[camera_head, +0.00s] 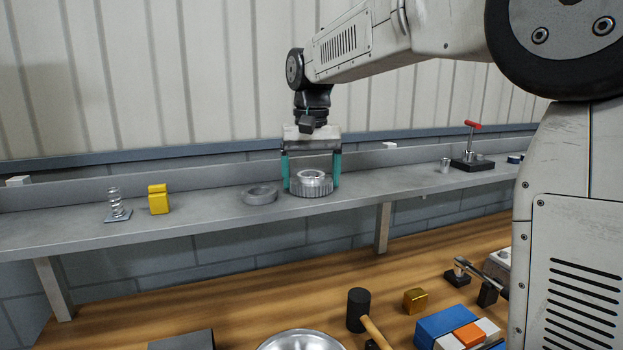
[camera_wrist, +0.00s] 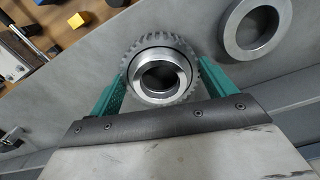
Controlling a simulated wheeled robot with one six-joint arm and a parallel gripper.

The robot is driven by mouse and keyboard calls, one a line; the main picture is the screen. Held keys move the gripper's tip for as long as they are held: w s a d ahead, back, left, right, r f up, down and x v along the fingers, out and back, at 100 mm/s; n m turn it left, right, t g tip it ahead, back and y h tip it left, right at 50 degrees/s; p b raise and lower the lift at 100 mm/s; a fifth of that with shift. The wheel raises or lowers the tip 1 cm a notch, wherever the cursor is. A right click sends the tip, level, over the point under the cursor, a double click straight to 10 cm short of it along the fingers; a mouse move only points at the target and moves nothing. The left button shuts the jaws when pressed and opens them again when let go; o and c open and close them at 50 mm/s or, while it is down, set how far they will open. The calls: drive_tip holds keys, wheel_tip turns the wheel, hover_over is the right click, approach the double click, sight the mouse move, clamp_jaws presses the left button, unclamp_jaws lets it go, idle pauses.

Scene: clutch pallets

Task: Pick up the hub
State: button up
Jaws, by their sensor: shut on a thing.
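The hub (camera_head: 312,187) is a grey toothed ring with a shiny raised collar and a round bore. It sits on or just above the grey shelf; I cannot tell if it touches. My gripper (camera_head: 312,180) points down with its teal fingers on either side of the hub, shut on it. In the wrist view the hub (camera_wrist: 160,77) lies between the two teal fingers (camera_wrist: 161,88), with its bore facing the camera.
A plain grey ring (camera_head: 259,195) lies close to the left of the hub. A yellow block (camera_head: 158,199) and a spring on a plate (camera_head: 116,205) stand further left on the shelf (camera_head: 215,213). A red-handled clamp (camera_head: 472,156) stands at right. A mallet (camera_head: 359,310) lies on the wooden bench below.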

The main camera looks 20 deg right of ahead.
drive_tip(key=shift+r, duration=0.7)
wheel_tip(320, 180, up, 2)
drive_tip(key=shift+r, duration=0.1)
drive_tip(key=s+a+r, duration=0.1)
drive_tip(key=s+a, duration=0.2)
drive_tip(key=s, duration=1.2)
drive_tip(key=shift+s+a+r, duration=0.15)
drive_tip(key=shift+s+a, duration=0.05)
drive_tip(key=shift+s, duration=0.15)
